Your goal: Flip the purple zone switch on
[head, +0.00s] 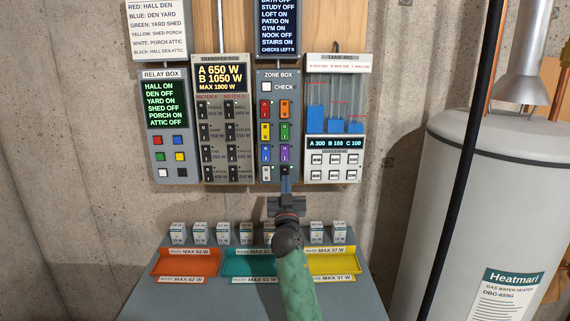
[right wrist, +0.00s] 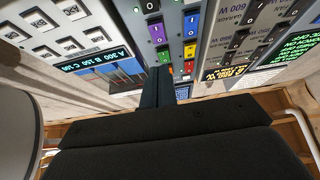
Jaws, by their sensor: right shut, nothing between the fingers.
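The purple zone switch (head: 284,153) is in the right column of the grey zone box (head: 278,76), below the green switch and above a black one. In the right wrist view the purple switch (right wrist: 157,33) shows upside down beyond my fingers; I cannot tell its position surely. My right gripper (head: 286,182) is shut and empty, its tip at the lower edge of the zone box, below the purple switch. In the right wrist view its dark fingers (right wrist: 158,88) point at the box, apart from the purple switch. My left gripper is out of view.
The transfer box (head: 224,64) stands close on the left and the tank box (head: 349,145) on the right. A "CHECK" button (head: 267,87) sits above the switches. Below are coloured trays (head: 180,262) and small blocks. A water heater (head: 455,200) stands at right.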

